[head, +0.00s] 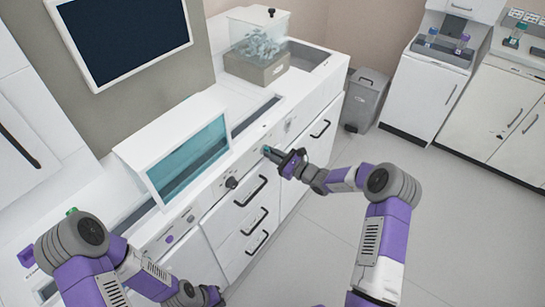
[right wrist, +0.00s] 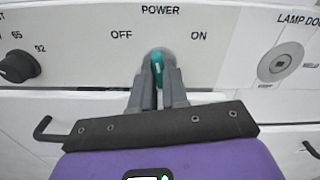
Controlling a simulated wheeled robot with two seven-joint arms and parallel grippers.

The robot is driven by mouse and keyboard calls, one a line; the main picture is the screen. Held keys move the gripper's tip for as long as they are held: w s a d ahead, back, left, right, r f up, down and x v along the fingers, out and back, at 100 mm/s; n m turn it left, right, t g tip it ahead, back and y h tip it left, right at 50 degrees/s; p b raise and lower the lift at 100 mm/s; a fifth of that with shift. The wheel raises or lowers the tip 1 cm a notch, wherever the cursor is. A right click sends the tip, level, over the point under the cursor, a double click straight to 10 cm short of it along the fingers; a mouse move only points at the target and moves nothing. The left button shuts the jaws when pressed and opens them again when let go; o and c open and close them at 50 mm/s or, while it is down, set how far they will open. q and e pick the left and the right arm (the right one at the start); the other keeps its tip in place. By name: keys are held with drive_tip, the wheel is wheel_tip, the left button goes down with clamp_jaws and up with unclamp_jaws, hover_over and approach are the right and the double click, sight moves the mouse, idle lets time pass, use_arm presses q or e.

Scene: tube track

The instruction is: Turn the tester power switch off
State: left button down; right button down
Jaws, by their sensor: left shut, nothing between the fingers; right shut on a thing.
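The tester power switch (right wrist: 157,66) is a teal knob on a round grey base, under the word POWER, with OFF to its left and ON to its right. It points nearly straight up between the two labels. In the head view the switch (head: 266,149) shows as a small teal spot on the white front panel. My right gripper (right wrist: 158,86) is shut on the knob from the front, one finger on each side, hiding its lower part. My left gripper (head: 214,295) is shut and empty at the bottom of the head view, away from the panel.
A black dial (right wrist: 18,66) sits left of the switch, and a round lamp door lock (right wrist: 280,62) sits right. Drawers with black handles (head: 250,190) lie below the panel. A teal-windowed cabinet (head: 190,160) stands on the counter. The floor at right is clear.

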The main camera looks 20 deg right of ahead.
drive_tip(key=shift+n+b, duration=2.15)
drive_tip(key=shift+n, duration=1.25)
drive_tip(key=c, duration=1.1)
unclamp_jaws()
drive_tip(key=shift+c, duration=0.2)
drive_tip(key=p+v, duration=0.1)
drive_tip(key=v, duration=0.6)
drive_tip(key=shift+s+d+p, duration=0.2)
drive_tip(key=shift+s+p, duration=0.05)
drive_tip(key=shift+p, duration=0.15)
